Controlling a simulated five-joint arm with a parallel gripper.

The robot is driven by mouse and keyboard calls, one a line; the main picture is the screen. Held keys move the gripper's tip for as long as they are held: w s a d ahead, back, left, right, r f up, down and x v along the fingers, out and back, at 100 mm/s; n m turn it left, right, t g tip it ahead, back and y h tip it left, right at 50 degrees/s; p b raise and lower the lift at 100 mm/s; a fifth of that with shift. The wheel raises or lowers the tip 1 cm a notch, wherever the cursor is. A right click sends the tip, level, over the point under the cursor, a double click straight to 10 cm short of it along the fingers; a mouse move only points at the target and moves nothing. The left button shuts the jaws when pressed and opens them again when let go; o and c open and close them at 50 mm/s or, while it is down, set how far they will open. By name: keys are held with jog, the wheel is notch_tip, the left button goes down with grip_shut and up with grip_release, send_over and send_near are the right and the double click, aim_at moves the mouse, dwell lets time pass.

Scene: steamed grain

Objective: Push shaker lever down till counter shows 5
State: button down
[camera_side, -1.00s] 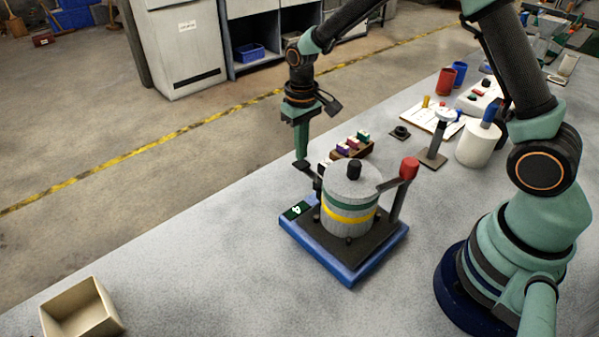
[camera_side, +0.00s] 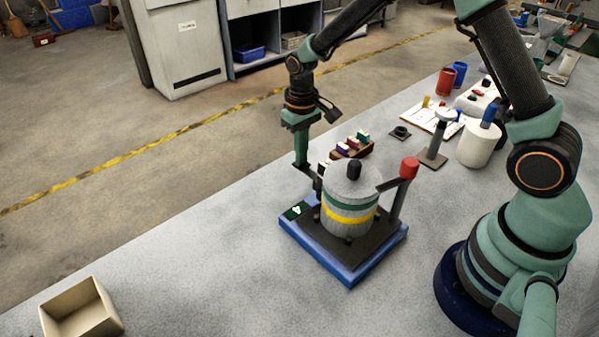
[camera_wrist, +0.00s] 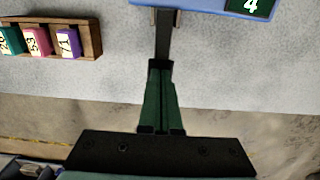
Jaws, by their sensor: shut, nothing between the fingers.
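The shaker is a grey drum (camera_side: 349,208) with green and yellow bands on a blue base (camera_side: 355,272). A dark lever (camera_side: 308,170) sticks out on its left side, and its bar (camera_wrist: 163,35) also shows in the wrist view. The counter (camera_side: 296,210) on the base reads 4, clear in the wrist view (camera_wrist: 250,6). My gripper (camera_side: 301,163) points down with its fingers shut and empty. Its fingertips (camera_wrist: 160,66) are at the lever's outer end and appear to touch it. The exact contact is hidden.
A red knob (camera_side: 409,168) tops a slanted post at the shaker's right. A wooden rack (camera_side: 352,150) with coloured blocks stands behind the drum. A white cylinder (camera_side: 478,146) stands farther right. An open box (camera_side: 108,311) sits at front left. The bench between box and shaker is clear.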

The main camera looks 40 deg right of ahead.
jog(key=shift+f, duration=0.8)
jog(key=shift+r, duration=3.1)
jog(key=shift+r, duration=0.25)
jog(key=s+d+r+t, duration=0.1)
jog(key=s+r+t, duration=0.1)
jog(key=s+r, duration=0.5)
jog(key=s+d+r+t, duration=0.2)
jog(key=s+r+t, duration=0.1)
jog(key=s+r, duration=0.5)
jog(key=shift+s+d+r+t, duration=0.15)
jog(key=shift+s+d+t, duration=0.15)
jog(key=shift+s, duration=0.2)
